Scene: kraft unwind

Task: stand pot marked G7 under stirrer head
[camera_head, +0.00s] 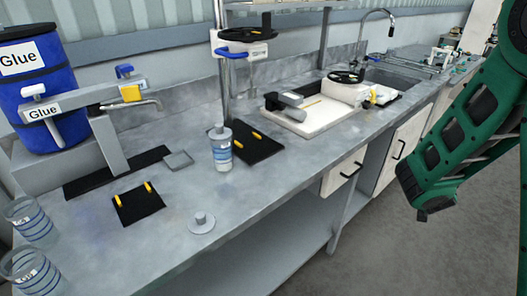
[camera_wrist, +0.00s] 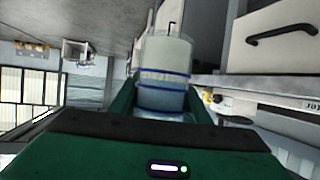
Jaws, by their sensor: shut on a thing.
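My gripper (camera_wrist: 163,100) is shut on a clear pot with blue bands (camera_wrist: 165,62) in the wrist view, its two green fingers on either side. The pot holds a pale content; no marking on it is readable from here. The held pot does not show in the head view. The stirrer head (camera_head: 243,48), with a blue handle and a black disc, is on an upright post at the back of the bench. A black mat with yellow pegs (camera_head: 262,148) lies below it, with clear space on it.
A labelled bottle (camera_head: 221,150) stands at the mat's left edge. Two banded pots (camera_head: 40,229) stand at the bench's left front; their labels are unclear. A blue Glue drum (camera_head: 40,85), a second black mat (camera_head: 137,207), a grey lid (camera_head: 202,222) and a white tray (camera_head: 312,118) are also on the bench.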

